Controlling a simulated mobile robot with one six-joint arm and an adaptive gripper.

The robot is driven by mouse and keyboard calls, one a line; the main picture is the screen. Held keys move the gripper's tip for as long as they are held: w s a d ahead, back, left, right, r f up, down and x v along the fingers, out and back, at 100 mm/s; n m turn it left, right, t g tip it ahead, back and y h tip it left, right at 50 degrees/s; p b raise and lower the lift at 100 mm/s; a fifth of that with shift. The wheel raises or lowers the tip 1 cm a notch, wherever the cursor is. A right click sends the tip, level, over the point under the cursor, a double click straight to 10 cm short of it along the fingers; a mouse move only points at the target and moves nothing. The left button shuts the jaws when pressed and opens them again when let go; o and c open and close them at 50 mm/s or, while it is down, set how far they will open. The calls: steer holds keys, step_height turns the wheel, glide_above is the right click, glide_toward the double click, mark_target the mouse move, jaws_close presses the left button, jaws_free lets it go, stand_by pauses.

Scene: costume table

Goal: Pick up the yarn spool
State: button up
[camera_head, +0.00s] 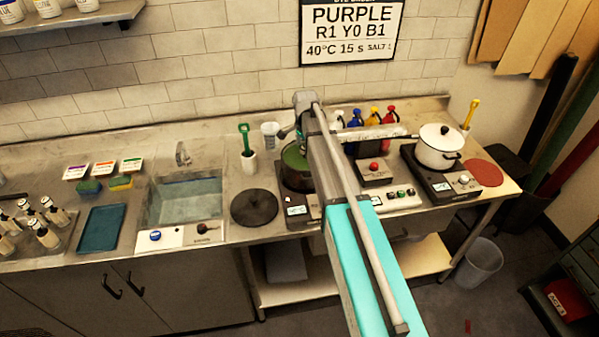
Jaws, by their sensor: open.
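I cannot make out a yarn spool for certain in the head view. My arm reaches up across the picture to the back of the counter. My gripper (288,131) is at its far end, small and partly hidden by the arm, above or near a dark pot (294,157) with green contents. The jaws are open, and I see nothing held in them. The arm covers part of the counter behind and below it.
A white lidded pot (439,146) stands on a hotplate at the right. A sink (186,203), a black disc (254,207) and several white bottles (46,238) are at left. Coloured bottles (373,116) stand behind the arm. A grey bin (479,263) is on the floor.

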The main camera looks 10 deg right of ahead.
steer(key=shift+f+b, duration=0.6)
steer(key=shift+f, duration=0.3)
jaws_close()
